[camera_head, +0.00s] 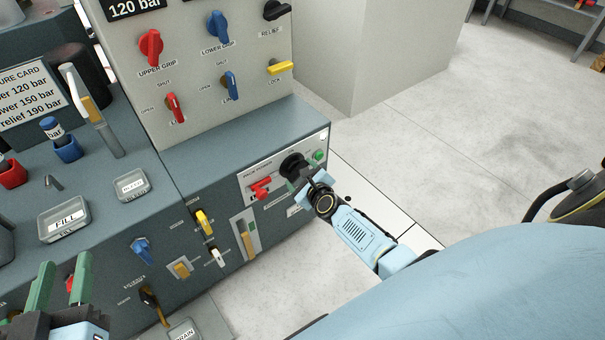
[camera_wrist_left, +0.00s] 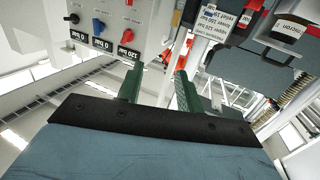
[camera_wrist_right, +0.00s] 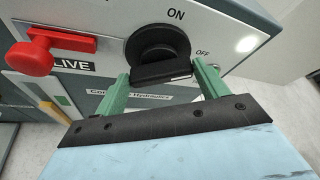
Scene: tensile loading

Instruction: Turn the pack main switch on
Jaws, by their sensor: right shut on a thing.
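The pack main switch (camera_head: 292,164) is a black rotary knob on the light panel of the low cabinet. In the right wrist view the knob (camera_wrist_right: 158,45) has ON printed above it and OFF to its upper right. Its grip bar lies roughly level in that picture, slightly tilted. My right gripper (camera_head: 303,183) is at the knob, its green fingers (camera_wrist_right: 163,82) on either side of the bar and shut on it. My left gripper (camera_head: 58,285) is open and empty at the lower left of the head view, away from the switch.
A red lever (camera_head: 260,188) sits left of the knob, above a LIVE label (camera_wrist_right: 72,66). A green lamp (camera_head: 319,156) is to the right. Several valves, including a yellow one (camera_head: 204,222), line the cabinet front. Trays (camera_head: 63,218) stand on the bench.

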